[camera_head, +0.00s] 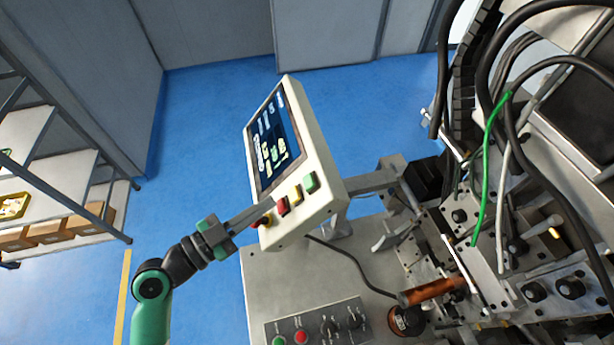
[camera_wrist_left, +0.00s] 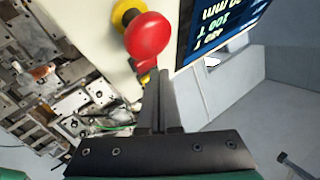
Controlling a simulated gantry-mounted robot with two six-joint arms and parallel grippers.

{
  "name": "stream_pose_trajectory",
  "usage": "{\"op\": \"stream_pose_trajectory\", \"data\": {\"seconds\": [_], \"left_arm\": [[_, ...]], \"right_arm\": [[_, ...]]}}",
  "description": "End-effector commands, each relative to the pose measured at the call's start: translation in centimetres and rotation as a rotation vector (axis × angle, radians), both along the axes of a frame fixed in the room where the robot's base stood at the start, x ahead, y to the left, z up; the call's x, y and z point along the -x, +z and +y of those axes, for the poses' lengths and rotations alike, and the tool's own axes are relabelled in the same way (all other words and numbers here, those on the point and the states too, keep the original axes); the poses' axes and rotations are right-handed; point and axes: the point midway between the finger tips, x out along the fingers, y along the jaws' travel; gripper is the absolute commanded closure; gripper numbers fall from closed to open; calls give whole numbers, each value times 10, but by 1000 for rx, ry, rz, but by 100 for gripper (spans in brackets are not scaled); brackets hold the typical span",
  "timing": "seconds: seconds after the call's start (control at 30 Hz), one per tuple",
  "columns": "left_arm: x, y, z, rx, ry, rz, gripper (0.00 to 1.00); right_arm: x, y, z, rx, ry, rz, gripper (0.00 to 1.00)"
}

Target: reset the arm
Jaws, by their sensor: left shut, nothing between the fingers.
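My left arm comes in from the lower left, and its gripper (camera_head: 266,204) is shut and empty beside the lower edge of the control panel (camera_head: 322,172). The panel has a lit screen (camera_head: 275,143) and a row of green (camera_head: 311,182), yellow (camera_head: 296,194) and red (camera_head: 283,206) buttons. A red mushroom button with a yellow collar (camera_head: 263,220) sits at the near end, partly behind the fingers. In the left wrist view the red button (camera_wrist_left: 148,36) is just beyond the closed fingertips (camera_wrist_left: 157,72); I cannot tell whether they touch. My right gripper is not in view.
The coil winder (camera_head: 530,230) with cables and a copper coil (camera_head: 438,290) fills the right. A lower button box (camera_head: 318,328) sits on the grey bench (camera_head: 275,285). A shelf (camera_head: 60,190) with boxes stands at left. Blue floor is clear between.

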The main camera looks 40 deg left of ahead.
Motion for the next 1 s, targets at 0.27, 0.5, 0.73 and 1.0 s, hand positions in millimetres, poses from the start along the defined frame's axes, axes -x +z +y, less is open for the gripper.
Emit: {"op": "stream_pose_trajectory", "data": {"seconds": [0.27, 0.5, 0.73, 1.0], "left_arm": [[3, 4, 2, 0, 0, -2, 100], [3, 4, 2, 0, 0, -2, 100], [-5, 13, 2, -10, -3, -13, 100], [-81, 161, -20, -15, 3, -245, 100]], "right_arm": [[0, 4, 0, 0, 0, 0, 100], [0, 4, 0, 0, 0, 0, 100], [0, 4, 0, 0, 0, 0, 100], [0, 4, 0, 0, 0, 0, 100]]}}
